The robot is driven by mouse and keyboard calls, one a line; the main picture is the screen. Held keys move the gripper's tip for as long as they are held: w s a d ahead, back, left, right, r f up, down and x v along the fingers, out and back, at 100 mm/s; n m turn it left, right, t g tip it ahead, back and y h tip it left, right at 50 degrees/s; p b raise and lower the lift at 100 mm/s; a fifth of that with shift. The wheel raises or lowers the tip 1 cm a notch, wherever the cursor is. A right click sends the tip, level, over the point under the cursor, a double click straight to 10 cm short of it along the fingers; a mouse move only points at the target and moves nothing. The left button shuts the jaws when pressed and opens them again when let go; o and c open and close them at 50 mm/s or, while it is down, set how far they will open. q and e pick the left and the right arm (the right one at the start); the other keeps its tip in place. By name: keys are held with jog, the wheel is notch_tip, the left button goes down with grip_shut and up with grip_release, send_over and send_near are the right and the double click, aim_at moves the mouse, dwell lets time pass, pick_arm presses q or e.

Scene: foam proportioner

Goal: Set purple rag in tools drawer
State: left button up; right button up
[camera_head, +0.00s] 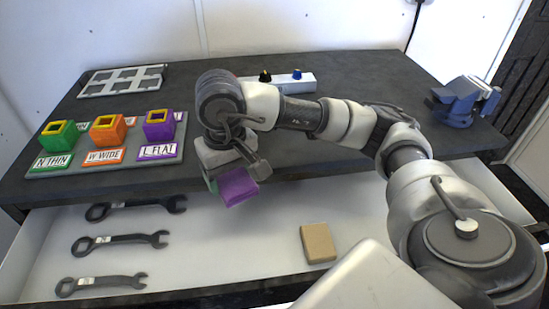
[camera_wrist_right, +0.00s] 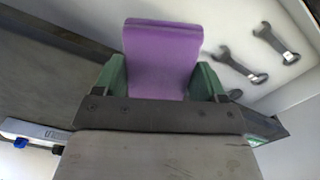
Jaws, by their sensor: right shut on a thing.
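The purple rag (camera_head: 238,187) is a folded purple block held by my right gripper (camera_head: 229,180). In the right wrist view the rag (camera_wrist_right: 162,60) sits between the two green fingers, with the gripper (camera_wrist_right: 160,82) shut on it. The tools drawer (camera_head: 215,240) is open below the bench top, with a white floor. In the head view the rag hangs over the back part of the drawer, near the bench's front edge, and appears above the drawer floor. My left gripper does not show.
Several dark wrenches (camera_head: 120,241) lie at the drawer's left. A tan block (camera_head: 318,243) lies right of centre. Drawer floor between them is bare. On the bench (camera_head: 340,75) stand a tray of coloured cubes (camera_head: 107,160), a power strip (camera_head: 302,84) and a blue vise (camera_head: 458,104).

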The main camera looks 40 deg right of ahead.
aim_at(242, 235)
jog(key=shift+w+d+f+b, duration=0.15)
jog(key=shift+d+f+b, duration=0.05)
jog(key=shift+f+b, duration=0.2)
notch_tip(242, 235, down, 18)
jog(key=shift+r+p, duration=0.25)
jog(key=shift+p, duration=0.4)
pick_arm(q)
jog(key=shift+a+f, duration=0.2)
pick_arm(e)
jog(key=shift+f, duration=0.2)
jog(key=o, duration=0.9)
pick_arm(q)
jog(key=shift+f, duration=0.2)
pick_arm(e)
jog(key=shift+r, duration=0.1)
